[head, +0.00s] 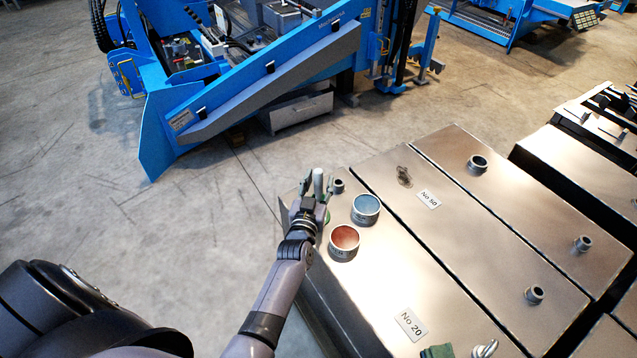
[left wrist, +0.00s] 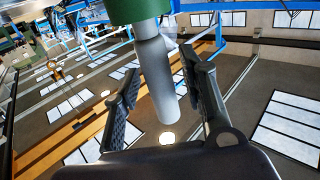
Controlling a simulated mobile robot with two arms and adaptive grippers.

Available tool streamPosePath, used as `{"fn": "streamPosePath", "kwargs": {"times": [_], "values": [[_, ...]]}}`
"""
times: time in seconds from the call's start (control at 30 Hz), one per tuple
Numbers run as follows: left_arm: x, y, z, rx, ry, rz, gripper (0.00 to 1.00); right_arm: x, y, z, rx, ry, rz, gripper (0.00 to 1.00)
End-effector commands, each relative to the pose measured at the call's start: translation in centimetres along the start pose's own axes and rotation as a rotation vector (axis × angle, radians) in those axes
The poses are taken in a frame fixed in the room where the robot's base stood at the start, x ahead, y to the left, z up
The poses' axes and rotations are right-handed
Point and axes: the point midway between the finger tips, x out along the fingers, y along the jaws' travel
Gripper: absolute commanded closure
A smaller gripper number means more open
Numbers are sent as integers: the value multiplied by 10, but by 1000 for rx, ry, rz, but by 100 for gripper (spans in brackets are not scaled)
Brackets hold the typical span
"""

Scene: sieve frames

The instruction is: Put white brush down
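The white brush (head: 318,182) stands about upright at the far left corner of the metal box top marked No 20, its pale handle up. In the left wrist view its handle (left wrist: 158,85) and a green part (left wrist: 135,10) show. My left gripper (head: 316,192) is around the handle, one finger on each side. The left wrist view shows the gripper's fingers (left wrist: 165,95) apart, with narrow gaps beside the handle. The brush's lower end is mostly hidden behind the gripper. My right gripper is not in view.
A red-lined cup (head: 344,241) and a blue-lined cup (head: 366,208) stand just right of my left gripper. A small metal ring (head: 338,186) is close by. A green block (head: 437,351) lies at the near edge. The middle of the No 20 top (head: 430,270) is clear.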

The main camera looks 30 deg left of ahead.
Motion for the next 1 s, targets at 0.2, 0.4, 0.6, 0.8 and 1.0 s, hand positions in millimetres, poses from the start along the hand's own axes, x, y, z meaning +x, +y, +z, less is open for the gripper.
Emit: {"fn": "streamPosePath", "kwargs": {"times": [0.2, 0.4, 0.6, 0.8, 1.0], "values": [[-27, 0, -6, 0, -4, 1, 61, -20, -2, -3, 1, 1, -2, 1], [-72, 0, -6, -1, -5, 0, 61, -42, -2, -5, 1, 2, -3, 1], [-106, 0, -4, 1, -2, 0, 61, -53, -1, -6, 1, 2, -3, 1], [-119, 0, -3, 0, 0, 0, 61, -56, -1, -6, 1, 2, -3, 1], [-120, 0, -2, -1, 1, 0, 61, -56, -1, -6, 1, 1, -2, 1]]}}
